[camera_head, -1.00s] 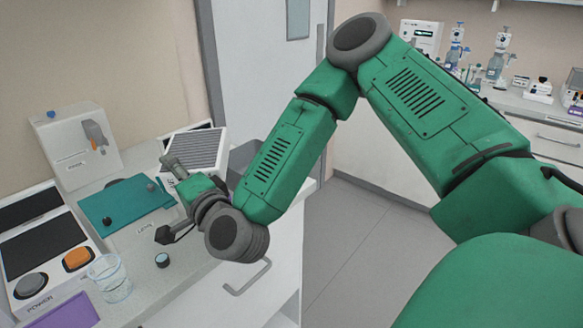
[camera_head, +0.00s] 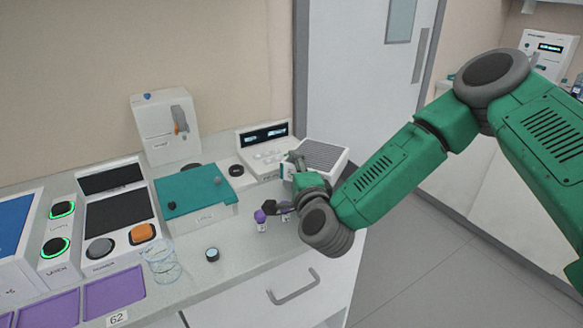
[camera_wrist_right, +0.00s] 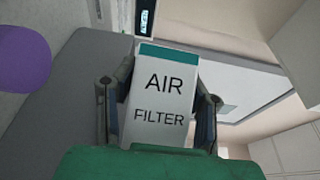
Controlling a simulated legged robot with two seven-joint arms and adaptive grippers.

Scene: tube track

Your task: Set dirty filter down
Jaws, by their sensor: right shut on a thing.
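The dirty filter (camera_head: 322,155) is a white box with a grey slatted face, at the right end of the counter in the head view. My right gripper (camera_head: 298,165) is at its left side. In the right wrist view, the filter's white end (camera_wrist_right: 160,85), marked "AIR FILTER" with a teal strip, sits between the two fingers, which are shut on it. The filter's underside is hidden, so I cannot tell whether it touches the counter. My left gripper is not in view.
A purple-capped vial (camera_head: 262,220) stands near my right wrist. A small dark-topped jar (camera_head: 212,254) and a glass beaker (camera_head: 161,260) are further left. A white device with displays (camera_head: 262,145) is behind the filter. A teal-topped box (camera_head: 195,195) is left. Some counter front is clear.

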